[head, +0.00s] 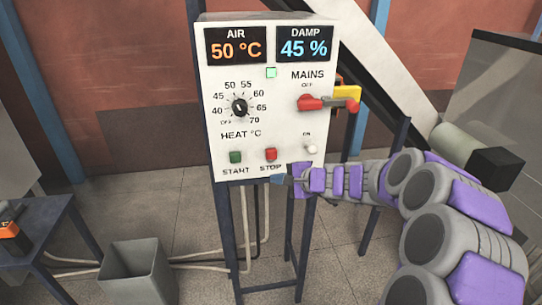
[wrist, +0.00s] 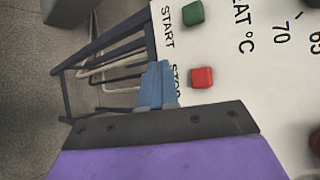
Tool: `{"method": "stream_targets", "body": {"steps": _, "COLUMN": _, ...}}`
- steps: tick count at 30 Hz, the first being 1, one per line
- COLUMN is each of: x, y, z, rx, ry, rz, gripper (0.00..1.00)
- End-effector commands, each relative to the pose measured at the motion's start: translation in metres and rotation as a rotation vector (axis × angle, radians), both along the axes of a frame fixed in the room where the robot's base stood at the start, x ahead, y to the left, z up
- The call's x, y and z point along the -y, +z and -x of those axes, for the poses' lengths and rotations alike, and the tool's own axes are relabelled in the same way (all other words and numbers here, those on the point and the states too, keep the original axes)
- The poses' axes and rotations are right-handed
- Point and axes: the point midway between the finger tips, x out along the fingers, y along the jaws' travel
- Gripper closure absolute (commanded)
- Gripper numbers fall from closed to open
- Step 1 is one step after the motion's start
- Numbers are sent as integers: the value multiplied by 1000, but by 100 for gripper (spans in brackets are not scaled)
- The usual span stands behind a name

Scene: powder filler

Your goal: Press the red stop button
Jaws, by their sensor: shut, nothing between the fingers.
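The red stop button (head: 271,155) sits low on the white control panel (head: 222,107), above the word STOP and right of the green start button (head: 236,157). In the wrist view the red button (wrist: 202,77) is right of my gripper and clear of it, with the green button (wrist: 193,12) above. My gripper (head: 277,179) is shut and empty at the panel's lower edge, just below the STOP label. Its blue fingertips (wrist: 155,68) partly cover that label in the wrist view. Whether the fingertips touch the panel cannot be told.
The panel also carries a heat dial (head: 239,107), a red mains handle (head: 312,103) and a white switch (head: 311,149). Cables hang below between dark legs. A grey bin (head: 137,272) stands on the floor, and a dark table (head: 52,232) is at left.

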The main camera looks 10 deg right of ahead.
Motion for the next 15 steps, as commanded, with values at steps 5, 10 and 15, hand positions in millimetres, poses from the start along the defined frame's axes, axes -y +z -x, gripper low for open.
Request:
{"method": "stream_targets", "body": {"steps": 5, "x": 4, "y": -1, "z": 0, "rx": -1, "ry": -2, "rz": -3, "gripper": 100}}
{"method": "stream_targets", "body": {"steps": 10, "x": 4, "y": -1, "z": -6, "rx": -3, "ry": 0, "rz": 0, "gripper": 100}}
{"method": "stream_targets", "body": {"steps": 15, "x": 2, "y": 1, "z": -24, "rx": -2, "ry": 0, "rz": 4, "gripper": 100}}
